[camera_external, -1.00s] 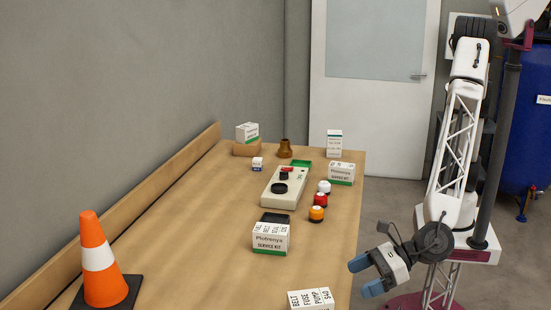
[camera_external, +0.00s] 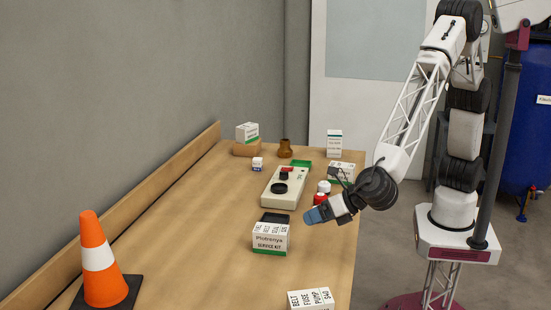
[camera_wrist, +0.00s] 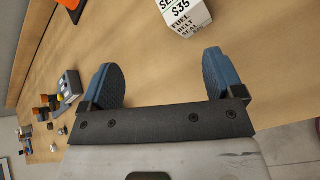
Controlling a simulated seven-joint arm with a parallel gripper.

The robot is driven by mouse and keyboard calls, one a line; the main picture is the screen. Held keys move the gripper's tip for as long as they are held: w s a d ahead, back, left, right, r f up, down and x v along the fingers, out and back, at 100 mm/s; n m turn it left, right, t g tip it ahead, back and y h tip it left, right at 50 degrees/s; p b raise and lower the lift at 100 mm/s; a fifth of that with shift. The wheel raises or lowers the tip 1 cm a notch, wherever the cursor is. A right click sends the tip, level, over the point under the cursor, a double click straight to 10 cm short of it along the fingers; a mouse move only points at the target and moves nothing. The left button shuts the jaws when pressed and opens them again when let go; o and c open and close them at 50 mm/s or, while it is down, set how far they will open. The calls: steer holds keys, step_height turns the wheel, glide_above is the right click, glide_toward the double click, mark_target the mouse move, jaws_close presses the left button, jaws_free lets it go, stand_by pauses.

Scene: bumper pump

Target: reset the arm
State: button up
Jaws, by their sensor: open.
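My gripper (camera_external: 312,218) is over the right side of the wooden table (camera_external: 180,255), to the right of a white service kit box (camera_external: 270,239) in the external view. In the wrist view its two blue fingers (camera_wrist: 165,78) are spread apart with nothing between them. A white box (camera_wrist: 186,14) lies beyond the fingertips in that view. In the external view the arm hides the orange-lidded jar and part of the box behind it.
A beige device (camera_external: 285,187) with black knobs lies mid-table, with a red-capped jar (camera_external: 319,199) beside it. An orange cone (camera_external: 99,262) stands at the front left. A white box (camera_external: 311,299) is at the front edge. The left middle of the table is clear.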

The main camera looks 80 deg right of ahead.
steer(key=w+d+r+m+g+h, duration=0.1)
steer(key=w+d+r+m, duration=0.15)
steer(key=d, duration=0.45)
steer(key=w+d+r+m+g+h, duration=0.1)
steer(key=d+m, duration=0.2)
steer(key=d, duration=0.3)
steer(key=w+d+r+m+h, duration=0.1)
steer(key=w+d+m, duration=0.15)
steer(key=d, duration=0.45)
steer(key=s+d+r+m+g, duration=0.2)
steer(key=d+m, duration=0.2)
steer(key=d, duration=0.5)
steer(key=s+d+r+m+g+h, duration=0.15)
steer(key=d+m, duration=0.25)
steer(key=d, duration=0.5)
steer(key=s+d+r+m+g, duration=0.2)
steer(key=s+d+m, duration=0.15)
steer(key=d, duration=0.55)
steer(key=s+d+r+m+y, duration=0.1)
steer(key=s+d+m+y, duration=0.1)
steer(key=s+d+m, duration=0.3)
steer(key=s+d+r+m+g+y, duration=0.1)
steer(key=s+d+m+y, duration=0.1)
steer(key=s+d+m, duration=0.4)
steer(key=s+d, duration=0.4)
steer(key=s, duration=0.5)
steer(key=shift+s+d+r, duration=0.35)
steer(key=shift+d+r, duration=0.05)
